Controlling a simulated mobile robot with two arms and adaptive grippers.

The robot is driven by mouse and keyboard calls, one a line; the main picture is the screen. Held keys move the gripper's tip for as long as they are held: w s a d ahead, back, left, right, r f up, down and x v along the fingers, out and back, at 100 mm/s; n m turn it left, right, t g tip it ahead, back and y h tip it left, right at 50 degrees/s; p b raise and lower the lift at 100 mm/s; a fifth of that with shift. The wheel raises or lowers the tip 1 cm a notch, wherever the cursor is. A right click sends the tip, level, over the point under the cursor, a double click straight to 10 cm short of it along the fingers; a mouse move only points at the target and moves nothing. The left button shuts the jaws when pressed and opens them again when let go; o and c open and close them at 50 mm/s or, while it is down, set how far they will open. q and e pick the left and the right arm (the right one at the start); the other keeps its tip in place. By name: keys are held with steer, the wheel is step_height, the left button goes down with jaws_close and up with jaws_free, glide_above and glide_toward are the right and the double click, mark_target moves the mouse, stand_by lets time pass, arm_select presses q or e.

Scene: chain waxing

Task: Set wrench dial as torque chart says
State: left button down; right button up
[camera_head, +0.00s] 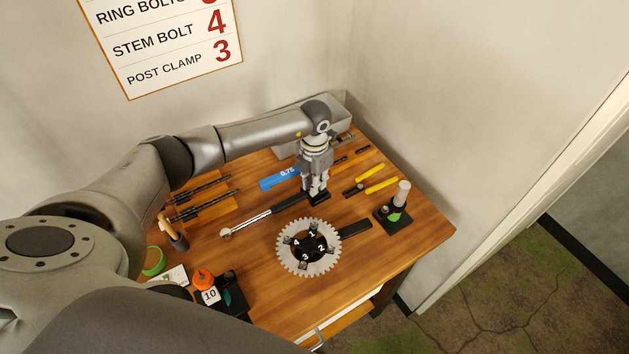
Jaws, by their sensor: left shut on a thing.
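The torque chart (170,40) hangs on the left wall, its top cut off by the picture edge. It reads STEM BOLT 4 and POST CLAMP 3; the number for RING BOLTS is cut off. The torque wrench (252,222) lies across the table, its round head at the left and its black handle at the right. My left gripper (317,196) points down and is shut at the handle end of the wrench. The fingers hide part of that end, and I cannot read any dial setting. My right gripper is out of view.
A toothed chainring (290,262) with spots numbered 1 to 4 lies in front of the wrench. A blue 0.75 gauge (276,181), yellow-handled pliers (380,184) and a black stand (393,225) are close by.

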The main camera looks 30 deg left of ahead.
arm_select(q)
steer(key=shift+m+b, duration=0.3)
steer(key=shift+b, duration=0.15)
stand_by(0.3)
steer(key=shift+f+m+b, duration=0.1)
steer(key=shift+m+b, duration=1.3)
steer(key=shift+b, duration=0.4)
steer(key=shift+m+b, duration=2.4)
steer(key=shift+b, duration=0.45)
steer(key=shift+m+b, duration=2.4)
steer(key=shift+b, duration=0.15)
steer(key=shift+m+b, duration=1.5)
steer(key=shift+m, duration=0.2)
